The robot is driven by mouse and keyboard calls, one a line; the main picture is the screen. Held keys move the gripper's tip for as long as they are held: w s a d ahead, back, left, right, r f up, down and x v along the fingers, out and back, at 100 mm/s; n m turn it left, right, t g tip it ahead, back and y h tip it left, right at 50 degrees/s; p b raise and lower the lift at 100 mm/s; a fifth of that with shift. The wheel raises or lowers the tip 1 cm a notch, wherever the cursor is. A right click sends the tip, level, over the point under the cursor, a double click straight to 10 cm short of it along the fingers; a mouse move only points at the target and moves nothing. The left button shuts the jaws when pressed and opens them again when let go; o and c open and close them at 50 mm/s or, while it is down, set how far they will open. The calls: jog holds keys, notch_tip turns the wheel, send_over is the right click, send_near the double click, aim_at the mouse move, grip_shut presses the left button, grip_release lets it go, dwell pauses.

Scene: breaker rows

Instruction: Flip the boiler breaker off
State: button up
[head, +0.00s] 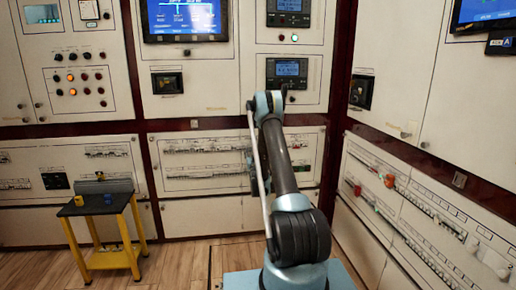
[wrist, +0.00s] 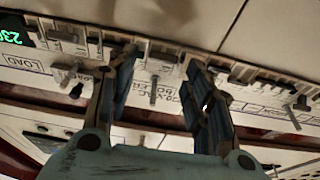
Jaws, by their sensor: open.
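In the wrist view my gripper (wrist: 160,62) is open, with its two dark fingers spread in front of a breaker row. A label that seems to read "BOILER", partly covered, sits between the fingers. The breaker lever (wrist: 154,92) by that label hangs between the fingers, with a gap to each side. Nothing is held. I cannot tell whether the fingertips touch the row. In the head view my arm reaches to the front wall panel (head: 205,172), and it hides the gripper and the boiler breaker.
More levers stand on both sides, including one left (wrist: 75,88) and one right (wrist: 292,116). A green-lit display (wrist: 12,36) is at the upper left. A small black-topped table (head: 92,205) with yellow legs stands left. The right wall panel (head: 405,205) runs close to my arm.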

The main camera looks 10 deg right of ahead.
jog(key=shift+w+r+g, duration=0.1)
jog(key=shift+r+g, duration=0.5)
jog(key=shift+g, duration=0.5)
jog(key=shift+r+g, duration=0.6)
jog(key=shift+g, duration=0.5)
jog(key=shift+w+r+g, duration=0.15)
jog(key=shift+r+g, duration=0.2)
jog(key=shift+g, duration=0.4)
jog(key=shift+w+r+g, duration=0.15)
jog(key=shift+r+g, duration=0.15)
jog(key=shift+g, duration=0.45)
jog(key=s+r+g, duration=0.1)
jog(key=s+r, duration=0.3)
jog(key=s, duration=0.9)
jog(key=s+r+g, duration=0.1)
jog(key=s+r, duration=0.4)
jog(key=s, duration=0.8)
jog(key=shift+r+g, duration=0.15)
jog(key=shift+g, duration=0.15)
jog(key=shift+s, duration=0.2)
